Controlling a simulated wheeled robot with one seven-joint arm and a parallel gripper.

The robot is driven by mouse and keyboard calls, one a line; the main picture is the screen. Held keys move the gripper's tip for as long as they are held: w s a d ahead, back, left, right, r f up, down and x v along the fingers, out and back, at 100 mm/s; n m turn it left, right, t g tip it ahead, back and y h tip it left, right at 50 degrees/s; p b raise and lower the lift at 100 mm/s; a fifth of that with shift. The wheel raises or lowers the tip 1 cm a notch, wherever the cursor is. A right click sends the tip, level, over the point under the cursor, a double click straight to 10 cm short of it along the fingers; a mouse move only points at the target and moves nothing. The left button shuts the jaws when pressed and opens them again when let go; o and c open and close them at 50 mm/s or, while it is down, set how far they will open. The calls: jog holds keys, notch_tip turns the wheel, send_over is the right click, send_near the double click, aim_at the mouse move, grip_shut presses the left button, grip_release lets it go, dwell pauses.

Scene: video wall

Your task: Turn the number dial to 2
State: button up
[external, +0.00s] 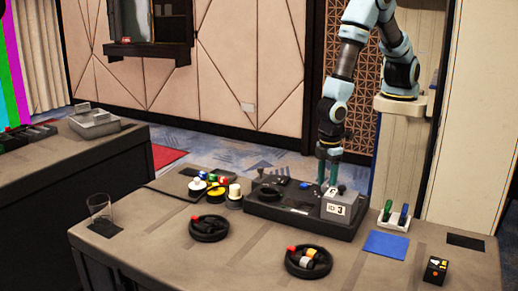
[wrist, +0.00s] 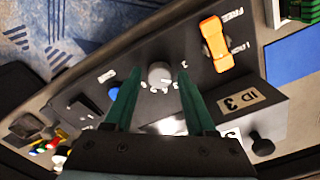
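The number dial (wrist: 160,74) is a round grey knob on a dark control panel (external: 275,211), with white numerals around it. In the wrist view it appears between the tips of my gripper (wrist: 159,72), whose two green fingers are apart with a gap on each side of the dial. I cannot tell whether the fingertips reach down beside it or hover above it. Which number the dial points at is too small to read. In the external view my gripper (external: 327,183) points down over the panel's right part, and the dial cannot be made out there.

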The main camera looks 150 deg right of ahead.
aim_at(327, 185)
jog(key=shift+o, duration=0.8)
notch_tip(327, 185, up, 11)
jog(key=b, duration=0.1)
jog(key=shift+b, duration=0.3)
jog(key=shift+a, duration=0.1)
jog(key=s+a+r+n+t, duration=0.1)
jog(key=s+a+r+n, duration=0.4)
jog(key=s+a, duration=0.4)
jog(key=s+r, duration=0.1)
jog(key=s, duration=0.1)
jog(key=shift+s+a+r+n+t, duration=0.3)
jog(key=shift+s+a, duration=0.05)
dwell(0.4)
